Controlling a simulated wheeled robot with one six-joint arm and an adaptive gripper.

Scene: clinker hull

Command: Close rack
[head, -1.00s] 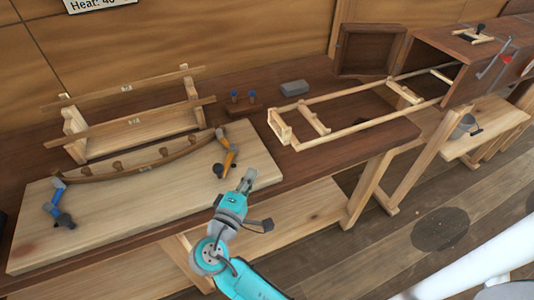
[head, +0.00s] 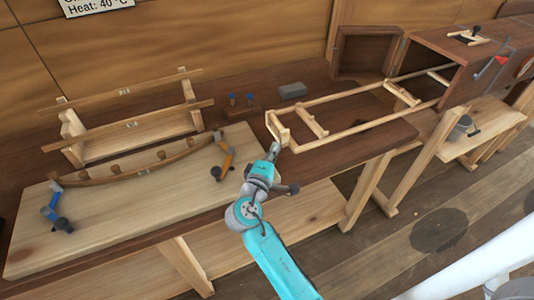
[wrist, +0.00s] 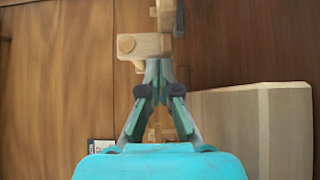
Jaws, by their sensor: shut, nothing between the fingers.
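The rack is a pale wooden ladder-like frame (head: 278,128) lying pulled out over the dark bench. Its far right end reaches into the open mouth of the dark wooden box (head: 452,62). My gripper (head: 274,149) is shut and empty, close by the rack's near left end. In the wrist view, my closed fingertips (wrist: 158,66) are just below the pale end piece of the rack (wrist: 143,46). I cannot tell whether they touch it.
The box's door (head: 367,52) stands open behind the rack. A grey block (head: 292,90) lies on the bench behind it. A pale board (head: 120,215) with a curved plank and clamps is on the left.

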